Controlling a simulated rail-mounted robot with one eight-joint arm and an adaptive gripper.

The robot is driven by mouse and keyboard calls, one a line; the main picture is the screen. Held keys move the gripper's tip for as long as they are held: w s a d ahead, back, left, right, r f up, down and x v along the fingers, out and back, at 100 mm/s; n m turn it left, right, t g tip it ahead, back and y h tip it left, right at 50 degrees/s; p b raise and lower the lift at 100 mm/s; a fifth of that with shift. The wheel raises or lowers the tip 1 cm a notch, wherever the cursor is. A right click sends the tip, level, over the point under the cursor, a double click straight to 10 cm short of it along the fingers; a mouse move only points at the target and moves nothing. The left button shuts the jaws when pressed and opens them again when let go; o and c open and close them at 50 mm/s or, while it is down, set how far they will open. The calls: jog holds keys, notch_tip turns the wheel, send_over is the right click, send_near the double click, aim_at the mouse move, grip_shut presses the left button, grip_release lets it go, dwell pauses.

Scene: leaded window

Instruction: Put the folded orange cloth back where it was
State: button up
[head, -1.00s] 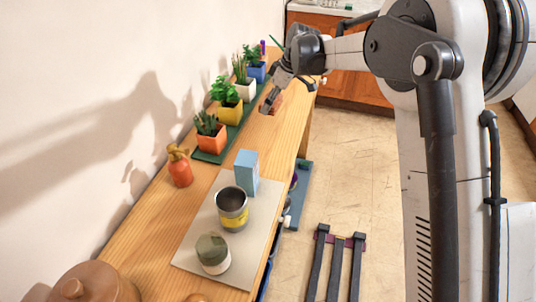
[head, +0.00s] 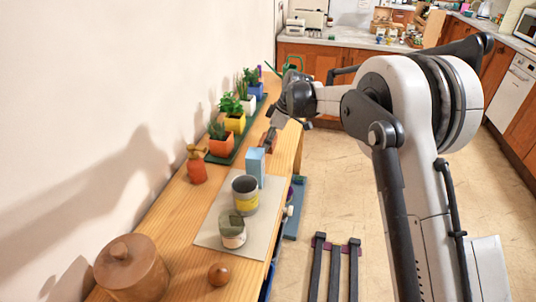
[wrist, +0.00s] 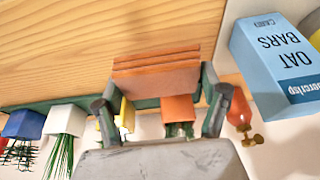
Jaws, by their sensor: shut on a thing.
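The folded orange cloth (wrist: 156,72) is a flat layered stack in the wrist view, between the two fingers of my gripper (wrist: 158,88). My gripper is shut on it. In the head view, the cloth (head: 268,141) is a small brownish-orange patch below my gripper (head: 271,130), just beyond the blue box. The wooden bench top (wrist: 90,45) lies under the cloth. I cannot tell whether the cloth touches it.
Potted plants stand on a green strip along the wall, the orange pot (head: 220,146) nearest. A blue oat bars box (head: 255,167), a yellow-labelled tin (head: 245,196) and a jar (head: 232,230) stand on a pale mat (head: 210,235). An orange bottle (head: 196,166) stands left.

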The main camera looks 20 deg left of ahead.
aim_at(268, 157)
jog(key=shift+f, duration=2.55)
jog(key=shift+f, duration=0.15)
jog(key=o, duration=1.2)
jog(key=shift+r, duration=0.25)
jog(key=v, duration=1.1)
jog(key=shift+d+r, duration=0.25)
jog(key=shift+r, duration=0.1)
jog(key=shift+s+d+r, duration=0.1)
